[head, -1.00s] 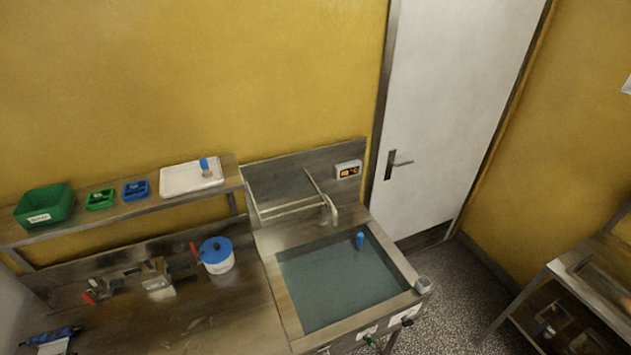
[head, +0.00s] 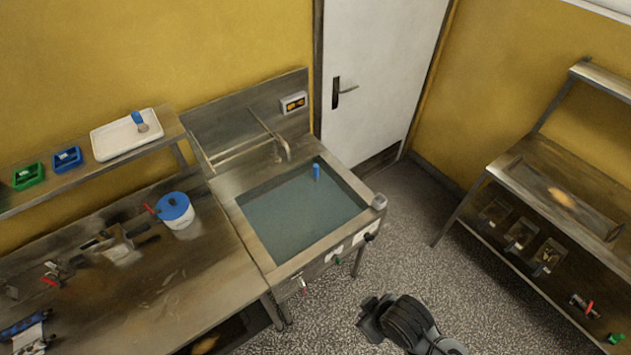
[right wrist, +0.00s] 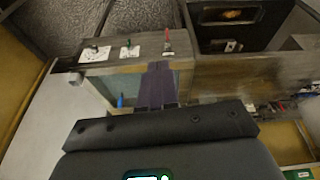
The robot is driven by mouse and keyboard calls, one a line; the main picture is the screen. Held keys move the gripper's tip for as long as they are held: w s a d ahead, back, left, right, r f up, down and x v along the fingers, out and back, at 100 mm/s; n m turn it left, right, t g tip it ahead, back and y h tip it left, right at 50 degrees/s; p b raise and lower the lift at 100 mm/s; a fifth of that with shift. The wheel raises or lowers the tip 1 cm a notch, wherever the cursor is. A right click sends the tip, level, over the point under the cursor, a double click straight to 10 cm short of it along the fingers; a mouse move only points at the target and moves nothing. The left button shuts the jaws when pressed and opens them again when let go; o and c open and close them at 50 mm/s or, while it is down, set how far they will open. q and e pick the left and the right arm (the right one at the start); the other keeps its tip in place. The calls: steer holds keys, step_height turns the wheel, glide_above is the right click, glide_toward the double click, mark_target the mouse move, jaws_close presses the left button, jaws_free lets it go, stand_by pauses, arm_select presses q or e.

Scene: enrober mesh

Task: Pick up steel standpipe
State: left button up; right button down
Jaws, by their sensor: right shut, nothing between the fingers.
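No thing is plainly a steel standpipe. A short grey metal cylinder (head: 379,201) sits on the front right corner of the sink rim and also shows in the right wrist view (right wrist: 76,79). A blue upright piece (head: 316,171) stands in the sink's water near the back right; it shows in the right wrist view (right wrist: 121,100) too. My right gripper (head: 370,318) is over the floor in front of the sink, apart from both. Its fingers (right wrist: 159,82) are shut and empty. My left gripper is out of view.
The water-filled sink (head: 262,266) has a tap (head: 281,148) at its back and valves on its front. A blue-lidded white tub (head: 177,211) stands on the bench at left. A white tray (head: 126,147) lies on the shelf. A steel rack (head: 541,190) stands right; open floor lies between.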

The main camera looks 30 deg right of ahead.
steer(key=c, duration=1.8)
jaws_free()
steer(key=o, duration=1)
